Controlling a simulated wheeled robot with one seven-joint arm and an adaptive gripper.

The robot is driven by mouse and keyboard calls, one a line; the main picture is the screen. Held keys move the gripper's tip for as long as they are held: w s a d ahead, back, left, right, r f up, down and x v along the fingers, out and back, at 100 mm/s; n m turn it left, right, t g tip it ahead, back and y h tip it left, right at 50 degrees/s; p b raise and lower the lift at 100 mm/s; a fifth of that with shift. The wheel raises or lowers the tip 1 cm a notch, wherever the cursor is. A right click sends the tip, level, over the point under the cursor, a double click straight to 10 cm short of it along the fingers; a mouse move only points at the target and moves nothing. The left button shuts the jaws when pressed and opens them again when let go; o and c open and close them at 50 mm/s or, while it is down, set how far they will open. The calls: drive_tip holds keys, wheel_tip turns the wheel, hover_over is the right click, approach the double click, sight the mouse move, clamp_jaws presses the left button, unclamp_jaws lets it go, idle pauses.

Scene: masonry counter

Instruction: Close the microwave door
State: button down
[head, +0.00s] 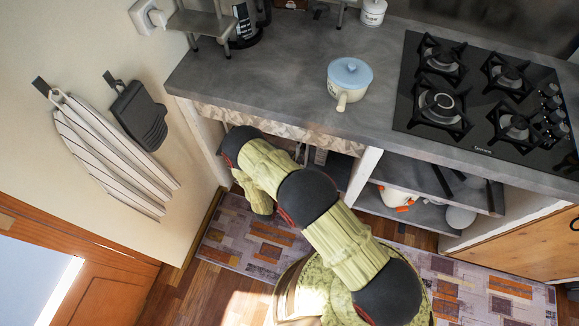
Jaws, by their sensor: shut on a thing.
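No microwave or microwave door can be made out in the head view. My green and black arm reaches from the bottom of the picture to the front of the counter (225,85). It bends at a dark joint near the left opening under the counter, and a green link hangs down from there. My gripper cannot be made out; the arm or the counter hides it. What it holds is hidden too. Small pale shapes show in the left opening behind the arm, too small to tell.
A cream pot with a blue lid (349,77) stands on the counter, left of the gas hob (480,98). A white pot with orange handles (398,197) sits on a lower shelf. Striped towel (110,150) and dark mitt (139,115) hang on the left wall. A patterned rug (235,240) covers the floor.

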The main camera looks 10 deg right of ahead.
drive_tip(key=shift+x, duration=1.8)
drive_tip(key=c, duration=1.9)
unclamp_jaws()
drive_tip(key=shift+w, duration=0.1)
drive_tip(key=v, duration=1.2)
